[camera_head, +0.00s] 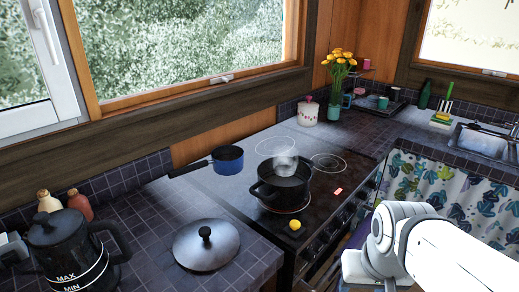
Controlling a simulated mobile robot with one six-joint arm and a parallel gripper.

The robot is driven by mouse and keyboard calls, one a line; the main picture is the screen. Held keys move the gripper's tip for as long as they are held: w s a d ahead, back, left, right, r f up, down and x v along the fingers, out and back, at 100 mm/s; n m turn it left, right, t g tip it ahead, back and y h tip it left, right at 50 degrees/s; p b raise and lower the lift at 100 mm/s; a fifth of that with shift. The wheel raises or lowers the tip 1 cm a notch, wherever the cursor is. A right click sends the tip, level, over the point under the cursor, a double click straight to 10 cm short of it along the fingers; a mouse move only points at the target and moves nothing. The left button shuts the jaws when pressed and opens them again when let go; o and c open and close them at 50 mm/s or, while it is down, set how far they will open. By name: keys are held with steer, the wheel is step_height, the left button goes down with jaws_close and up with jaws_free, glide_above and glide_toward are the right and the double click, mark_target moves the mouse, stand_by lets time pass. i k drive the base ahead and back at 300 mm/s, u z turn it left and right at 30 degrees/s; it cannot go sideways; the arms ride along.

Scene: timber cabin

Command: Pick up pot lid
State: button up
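The pot lid (207,247) is dark grey and round with a black knob on top. It lies flat, knob up, on the dark tiled counter left of the stove in the head view. A black pot (281,190) without a lid stands on the stove, with steam above it. My white arm reaches in from the lower right, well apart from the lid. My gripper is not visible in this view.
A black kettle (70,250) stands left of the lid. A blue saucepan (228,159) and a yellow item (295,225) are on the stove (326,206). Tiles around the lid are clear. A sink (484,142) is at the right.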

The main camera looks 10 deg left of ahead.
mark_target(205, 244)
steer(key=u, duration=1.2)
